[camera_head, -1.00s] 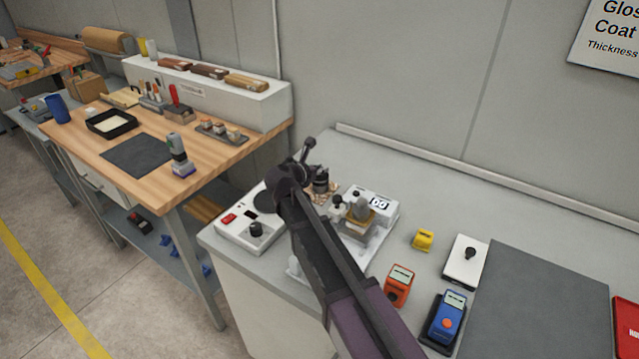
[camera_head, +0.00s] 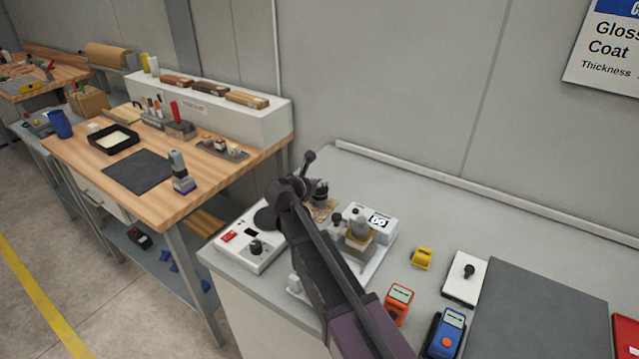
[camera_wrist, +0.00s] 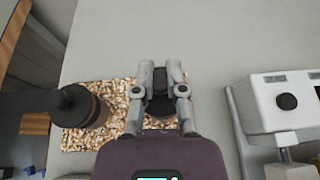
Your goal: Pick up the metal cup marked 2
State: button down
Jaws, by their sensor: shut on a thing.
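In the wrist view, my gripper (camera_wrist: 160,76) is shut on a dark, rounded thing (camera_wrist: 161,98) between its fingers, which I take to be the metal cup. No number 2 can be read on it. It is at the far part of a speckled cork-like mat (camera_wrist: 118,92); I cannot tell whether it touches the mat. In the head view, the mat (camera_head: 322,212) shows just beyond my arm, with a dark thing (camera_head: 320,190) at its back. My fingers cannot be made out clearly there.
A dark brown cylinder (camera_wrist: 88,108) stands at the mat's left in the wrist view. A white instrument (camera_wrist: 285,100) is to the right. In the head view, a white control box (camera_head: 250,240) is left of my arm, with a yellow object (camera_head: 422,258) and orange gauge (camera_head: 399,302) to the right.

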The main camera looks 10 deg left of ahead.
notch_tip(320, 180, up, 2)
jog(key=shift+p, duration=0.75)
jog(key=shift+s+r+p, duration=0.2)
jog(key=shift+r+p, duration=0.1)
jog(key=shift+r, duration=0.05)
jog(key=s+a, duration=0.2)
jog(key=s, duration=1.3)
jog(key=shift+s+r+p, duration=0.25)
jog(key=shift+r+p, duration=0.2)
